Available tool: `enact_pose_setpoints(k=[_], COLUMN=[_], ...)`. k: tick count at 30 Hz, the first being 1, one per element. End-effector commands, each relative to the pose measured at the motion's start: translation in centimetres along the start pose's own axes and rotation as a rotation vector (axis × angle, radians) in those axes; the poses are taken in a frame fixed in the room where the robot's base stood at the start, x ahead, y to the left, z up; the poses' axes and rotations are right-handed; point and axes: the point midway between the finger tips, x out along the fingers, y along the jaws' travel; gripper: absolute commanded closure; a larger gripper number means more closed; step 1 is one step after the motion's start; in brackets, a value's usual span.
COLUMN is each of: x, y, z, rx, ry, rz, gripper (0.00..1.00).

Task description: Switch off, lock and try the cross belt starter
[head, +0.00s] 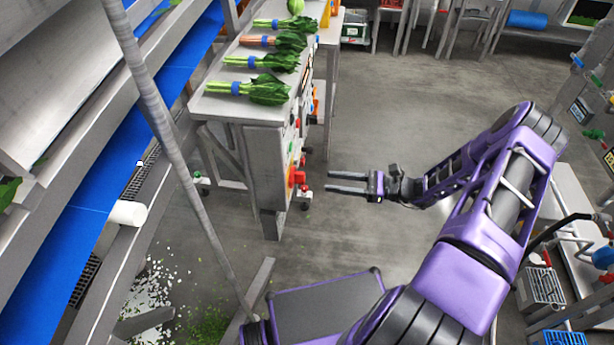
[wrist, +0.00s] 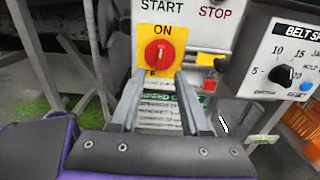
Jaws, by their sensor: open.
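The starter's red rotary switch (wrist: 159,53) sits on a yellow plate (wrist: 148,35) marked ON at the top. Its handle looks upright, toward ON. The plate's lower lettering is mostly hidden by my left finger. START and STOP are printed on the pale panel (wrist: 190,12) above. My gripper (wrist: 158,75) is open and empty, its fingertips just below the knob in the picture, one to each side. I cannot tell whether they touch it. In the head view my gripper (head: 328,182) points left at the red switch (head: 296,178) on the bench end. A small red block (wrist: 210,86), perhaps a padlock, hangs right.
A belt speed box (wrist: 285,60) with a black dial stands right of the switch. A printed sign (wrist: 170,115) shows between my fingers. Bunches of greens (head: 270,88) lie on the steel bench (head: 235,112). A blue belt (head: 110,165) runs at left. The floor (head: 400,80) behind is open.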

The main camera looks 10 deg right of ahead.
Motion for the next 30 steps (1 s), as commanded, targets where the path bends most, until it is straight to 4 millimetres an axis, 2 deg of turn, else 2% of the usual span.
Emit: enact_pose_setpoints(k=[1,6,12,17,24,26,30], x=[1.3,4.7,7.3,8.1,8.1,8.1,8.1], y=[0.1,0.1,0.0,0.0,0.0,0.0,0.0], z=[0.1,0.1,0.0,0.0,0.0,0.0,0.0], rx=[0.001,0.000,-0.001,0.000,-0.001,-0.001,-0.001], ry=[-0.004,-0.002,0.000,0.000,0.001,0.001,0.001], rz=[0.004,0.003,0.002,0.000,0.000,0.000,0.000], gripper=[0.54,0.54,0.54,0.54,0.54,0.61,0.86])
